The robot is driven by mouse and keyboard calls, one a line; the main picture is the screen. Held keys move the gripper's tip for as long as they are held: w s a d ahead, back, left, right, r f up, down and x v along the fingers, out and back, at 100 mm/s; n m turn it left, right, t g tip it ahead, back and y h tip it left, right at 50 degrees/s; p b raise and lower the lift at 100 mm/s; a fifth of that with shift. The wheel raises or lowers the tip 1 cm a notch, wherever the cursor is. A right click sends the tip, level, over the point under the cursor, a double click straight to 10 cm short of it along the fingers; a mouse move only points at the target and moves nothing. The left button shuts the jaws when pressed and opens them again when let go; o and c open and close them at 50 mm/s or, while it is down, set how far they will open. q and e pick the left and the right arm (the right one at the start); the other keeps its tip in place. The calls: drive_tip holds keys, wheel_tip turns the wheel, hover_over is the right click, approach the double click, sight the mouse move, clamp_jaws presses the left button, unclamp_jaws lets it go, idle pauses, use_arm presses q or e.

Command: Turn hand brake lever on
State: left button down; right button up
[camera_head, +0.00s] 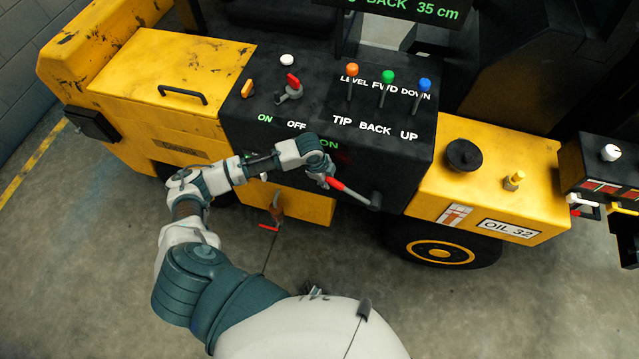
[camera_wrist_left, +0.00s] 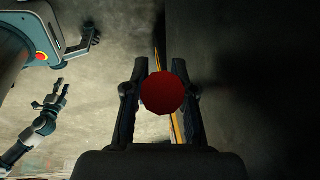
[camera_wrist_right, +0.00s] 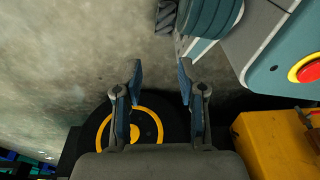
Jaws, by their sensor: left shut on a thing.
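The hand brake lever (camera_head: 352,193) has a red grip and a dark arm that joins a pivot low on the front of the black panel. It slants from the upper left down to the pivot at the right. My left gripper (camera_head: 326,178) is shut on the upper end of the red grip. In the left wrist view, the round red grip end (camera_wrist_left: 163,93) sits between the two fingers. The gripper partly hides the grip and the panel marks behind it; a green ON shows just above. My right gripper (camera_wrist_right: 160,85) is open and empty in the right wrist view.
The black panel carries orange, green and blue knobbed levers (camera_head: 387,82) and a red switch (camera_head: 291,84). A red-handled valve (camera_head: 274,212) hangs below. A wheel (camera_head: 440,252) stands at the lower right. A black box (camera_head: 600,165) is at the far right. The floor in front is clear.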

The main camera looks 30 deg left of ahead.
sight(343, 186)
use_arm(q)
drive_tip(key=r+p, duration=0.1)
drive_tip(key=d+r+y+p, duration=0.1)
drive_tip(key=p, duration=0.1)
drive_tip(key=shift+w+d+r, duration=0.1)
drive_tip(key=shift+d+r, duration=0.1)
drive_tip(key=shift+d, duration=0.1)
use_arm(e)
drive_tip(key=s+d+f, duration=0.2)
drive_tip(key=s, duration=0.8)
use_arm(q)
drive_tip(key=d+r+y+p, duration=0.1)
drive_tip(key=d+r+p, duration=0.1)
drive_tip(key=p, duration=0.2)
drive_tip(key=w+d+r+g+y+p, duration=0.1)
drive_tip(key=d+r+y+p, duration=0.1)
drive_tip(key=p, duration=0.2)
drive_tip(key=shift+w+d+r+m+y+p, duration=0.1)
drive_tip(key=shift+d+r+m+y+p, duration=0.2)
drive_tip(key=shift+d+y+p, duration=0.4)
drive_tip(key=shift+w, duration=0.1)
use_arm(e)
wheel_tip(343, 186, up, 9)
drive_tip(key=shift+s, duration=0.15)
drive_tip(key=shift+a+r, duration=0.1)
drive_tip(key=shift+a, duration=0.05)
